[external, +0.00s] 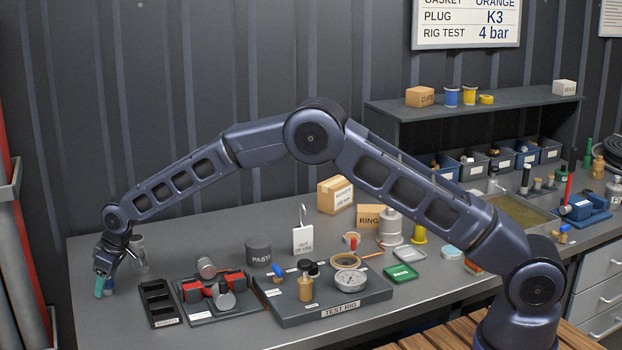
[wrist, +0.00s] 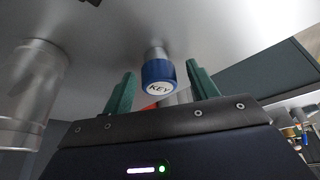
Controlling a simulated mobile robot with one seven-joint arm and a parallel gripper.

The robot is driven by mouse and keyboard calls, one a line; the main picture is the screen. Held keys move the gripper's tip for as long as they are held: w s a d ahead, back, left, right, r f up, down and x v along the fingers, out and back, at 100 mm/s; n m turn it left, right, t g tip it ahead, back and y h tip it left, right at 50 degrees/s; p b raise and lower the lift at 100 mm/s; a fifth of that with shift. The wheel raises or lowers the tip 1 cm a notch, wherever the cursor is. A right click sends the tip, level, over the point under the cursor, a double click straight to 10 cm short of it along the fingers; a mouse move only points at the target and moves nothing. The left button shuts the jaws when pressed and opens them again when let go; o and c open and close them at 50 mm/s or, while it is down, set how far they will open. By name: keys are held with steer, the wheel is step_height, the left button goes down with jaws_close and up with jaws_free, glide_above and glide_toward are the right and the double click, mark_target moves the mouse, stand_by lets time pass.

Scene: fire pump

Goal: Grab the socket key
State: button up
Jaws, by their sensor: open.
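The socket key (wrist: 158,72) shows in the wrist view as a blue round cap marked KEY on a metal shaft. It lies between the two green fingers of my gripper (wrist: 160,67), with a visible gap to each finger. My gripper is open and not closed on it. In the external view my gripper (external: 103,285) is low over the far left end of the bench. There the key cannot be made out; the gripper seems to hide it.
A metal cylinder (wrist: 32,95) stands close to the left of the gripper in the wrist view. On the bench (external: 105,330), a black slotted tray (external: 158,303), a tray with red clamps (external: 212,297) and the test rig (external: 335,300) lie to the right.

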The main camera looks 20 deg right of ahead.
steer(key=c, duration=1.1)
